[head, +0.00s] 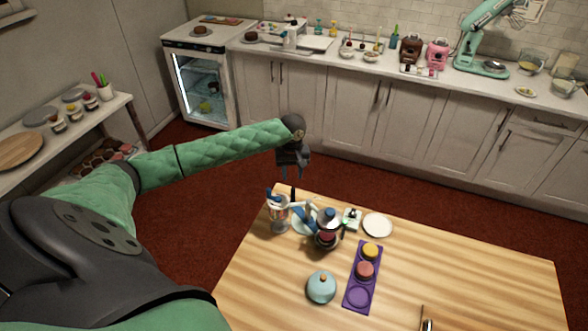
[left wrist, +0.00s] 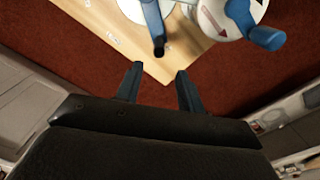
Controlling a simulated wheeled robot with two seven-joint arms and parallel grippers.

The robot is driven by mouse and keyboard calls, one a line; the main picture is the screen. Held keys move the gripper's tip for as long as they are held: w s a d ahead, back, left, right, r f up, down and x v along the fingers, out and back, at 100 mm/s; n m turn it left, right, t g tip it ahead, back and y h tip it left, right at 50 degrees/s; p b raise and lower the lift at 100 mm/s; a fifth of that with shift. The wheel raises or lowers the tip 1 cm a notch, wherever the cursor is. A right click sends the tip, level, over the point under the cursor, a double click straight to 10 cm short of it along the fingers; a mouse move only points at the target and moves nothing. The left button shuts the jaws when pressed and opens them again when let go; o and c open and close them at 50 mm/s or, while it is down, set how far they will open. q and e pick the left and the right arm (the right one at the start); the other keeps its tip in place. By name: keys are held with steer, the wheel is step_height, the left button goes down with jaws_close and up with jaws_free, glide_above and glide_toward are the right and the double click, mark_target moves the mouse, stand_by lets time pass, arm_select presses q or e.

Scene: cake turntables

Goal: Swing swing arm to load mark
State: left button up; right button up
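My left gripper (head: 292,172) hangs over the floor just past the far left edge of the wooden table, pointing down. In the left wrist view its two fingers (left wrist: 157,78) are apart with nothing between them. A blue bar with a dark end (left wrist: 153,25), which looks like the swing arm's handle, lies just beyond the fingertips, apart from them. Beside it is a white disc with red marks and a blue handle (left wrist: 252,32). In the head view the white-and-blue device (head: 308,214) stands at the table's far left corner. I cannot make out a load mark. My right gripper is not seen.
The table's right side is mostly clear. A counter (head: 400,75) runs behind.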

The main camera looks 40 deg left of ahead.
mark_target(293, 189)
arm_select(q)
steer(key=f, duration=0.2)
steer(key=shift+w+d+f, duration=0.15)
steer(key=shift+d+f, duration=0.05)
steer(key=shift+f, duration=0.2)
steer(key=shift+a+f, duration=0.1)
steer(key=shift+f, duration=0.65)
step_height(293, 189, down, 4)
steer(key=shift+r+b, duration=0.1)
steer(key=shift+b, duration=1.1)
steer(key=shift+r+p, duration=0.3)
steer(key=shift+p, duration=0.05)
steer(key=shift+c, duration=1.3)
steer(key=c, duration=0.5)
